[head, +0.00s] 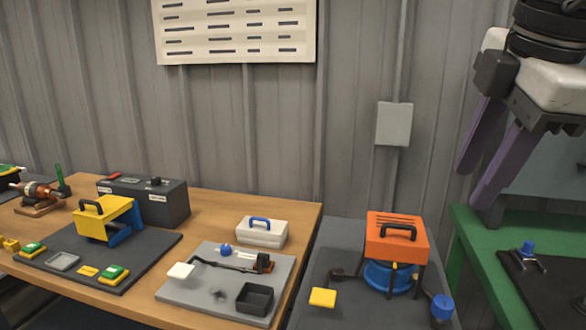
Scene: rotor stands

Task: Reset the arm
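My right gripper (474,184) hangs in the upper right of the head view. Its two purple fingers point down and to the left, with a gap between them and nothing held. It appears in front of the wall and the left end of the green bench (468,222). My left gripper and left arm are not in view.
An orange box (397,238) with a black handle stands over a blue round part on a grey surface (330,262). The wooden table (205,205) on the left bears a yellow box (106,217), a white box (262,232) and a grey plate (205,293).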

